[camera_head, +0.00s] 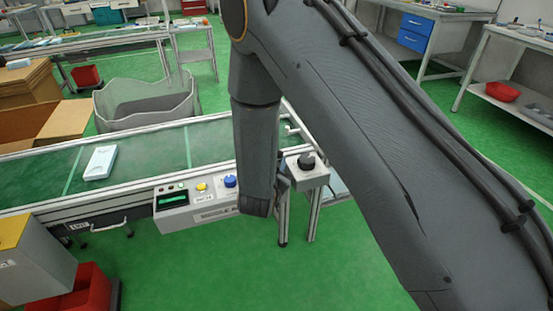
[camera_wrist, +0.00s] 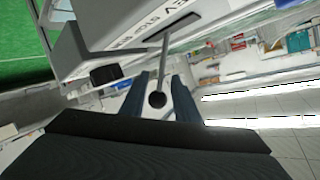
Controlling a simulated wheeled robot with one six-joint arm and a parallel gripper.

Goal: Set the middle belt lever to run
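In the wrist view my gripper (camera_wrist: 159,100) is open, with one dark blue finger on each side of a lever (camera_wrist: 164,65). The lever is a thin grey rod with a black ball knob (camera_wrist: 157,99). The knob appears between the fingers, with a gap on both sides; I cannot tell its exact depth. The rod comes from a dark slot (camera_wrist: 190,27) in a light grey panel (camera_wrist: 100,30). I cannot tell from these views which lever is the middle one.
In the head view a conveyor (camera_head: 140,155) carries a white pack (camera_head: 100,162). A control box (camera_head: 195,200) and a black-knobbed grey box (camera_head: 306,172) stand at its edge. Green floor is open in front.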

